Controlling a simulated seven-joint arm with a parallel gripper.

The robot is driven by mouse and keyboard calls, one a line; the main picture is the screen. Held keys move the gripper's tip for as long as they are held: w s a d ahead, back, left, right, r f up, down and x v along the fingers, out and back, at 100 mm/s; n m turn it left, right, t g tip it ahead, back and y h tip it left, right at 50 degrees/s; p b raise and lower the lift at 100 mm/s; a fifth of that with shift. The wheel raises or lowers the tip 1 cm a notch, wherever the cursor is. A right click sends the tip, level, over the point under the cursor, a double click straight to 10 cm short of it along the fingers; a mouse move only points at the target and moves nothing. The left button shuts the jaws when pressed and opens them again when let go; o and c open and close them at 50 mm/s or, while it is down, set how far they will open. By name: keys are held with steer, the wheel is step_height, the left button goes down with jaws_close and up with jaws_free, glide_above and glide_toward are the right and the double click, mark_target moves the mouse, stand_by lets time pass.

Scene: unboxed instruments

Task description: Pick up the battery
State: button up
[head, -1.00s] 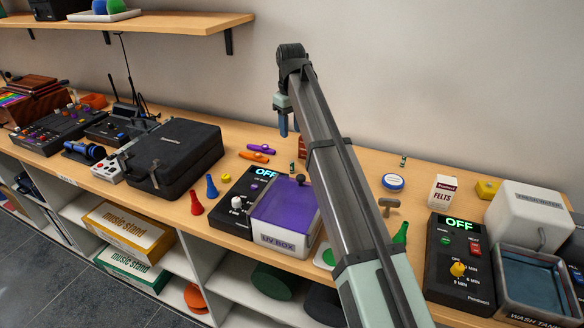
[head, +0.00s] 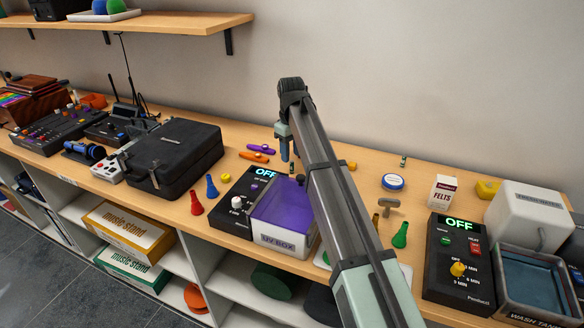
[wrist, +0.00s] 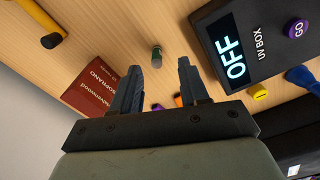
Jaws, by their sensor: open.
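A small dark green cylinder with a pale end, which looks like the battery, stands on the bench (wrist: 156,57). In the wrist view it lies just beyond the gap between my fingertips. In the head view the small cylinder (head: 291,168) stands behind the UV box, right below my gripper (head: 285,153). My gripper, also seen in the wrist view (wrist: 160,74), is open and empty, pointing down above the bench. A similar small greenish cylinder (head: 403,161) stands farther right at the back; I cannot tell its kind.
The purple-lidded UV box (head: 284,210) and its OFF panel (wrist: 237,55) stand close by. A red Soprano box (wrist: 95,90) is on the other side. Orange (head: 254,156) and purple (head: 261,148) kazoos lie to the left. My arm hides part of the bench.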

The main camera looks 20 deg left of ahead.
mark_target(292, 161)
steer(key=f, duration=0.5)
steer(key=shift+w, duration=0.25)
jaws_close()
steer(key=shift+r, duration=0.1)
